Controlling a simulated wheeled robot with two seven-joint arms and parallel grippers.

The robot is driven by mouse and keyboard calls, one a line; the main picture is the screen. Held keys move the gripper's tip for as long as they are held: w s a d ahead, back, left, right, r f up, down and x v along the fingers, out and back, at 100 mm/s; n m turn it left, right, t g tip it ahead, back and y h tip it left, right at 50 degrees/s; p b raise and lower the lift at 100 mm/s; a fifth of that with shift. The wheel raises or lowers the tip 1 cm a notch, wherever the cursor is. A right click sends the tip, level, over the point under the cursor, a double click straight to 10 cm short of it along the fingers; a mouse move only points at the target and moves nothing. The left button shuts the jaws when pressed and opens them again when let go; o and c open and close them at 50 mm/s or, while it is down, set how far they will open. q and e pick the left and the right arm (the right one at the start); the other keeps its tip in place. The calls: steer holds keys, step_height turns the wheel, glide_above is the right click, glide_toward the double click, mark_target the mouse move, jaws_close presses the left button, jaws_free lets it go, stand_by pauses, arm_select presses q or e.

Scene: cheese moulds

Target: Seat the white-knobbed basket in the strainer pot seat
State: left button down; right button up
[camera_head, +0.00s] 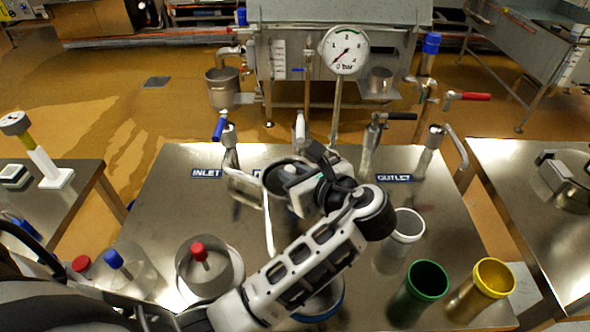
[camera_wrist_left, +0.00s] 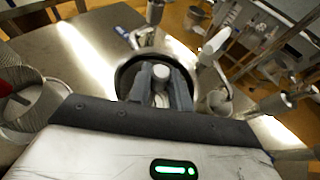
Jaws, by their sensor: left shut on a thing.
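My left gripper (camera_wrist_left: 161,82) is shut on the white knob (camera_wrist_left: 160,72) of the white-knobbed basket, which shows between its fingers in the left wrist view. The dark round opening of a pot (camera_wrist_left: 124,75), apparently the strainer pot seat, surrounds the fingers and knob in that view. In the head view this pot (camera_head: 268,178) stands at the back middle of the steel table, partly covered by my left gripper and wrist. The basket body is mostly hidden, so I cannot tell how deep or level it sits. My right gripper is not in view.
A red-knobbed basket (camera_head: 198,252) stands at the front left, near a blue knob (camera_head: 113,259). White (camera_head: 408,226), green-rimmed (camera_head: 425,280) and yellow-rimmed (camera_head: 490,280) cups stand at the right. Pipes with valves and a pressure gauge (camera_head: 343,50) line the back edge. The table's left middle is clear.

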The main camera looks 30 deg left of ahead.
arm_select(q)
steer(key=shift+f, duration=1.05)
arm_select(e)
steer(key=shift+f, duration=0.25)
arm_select(q)
steer(key=c, duration=1.2)
jaws_free()
steer(key=shift+f, duration=0.1)
steer(key=shift+s+f, duration=0.1)
steer(key=shift+f, duration=0.05)
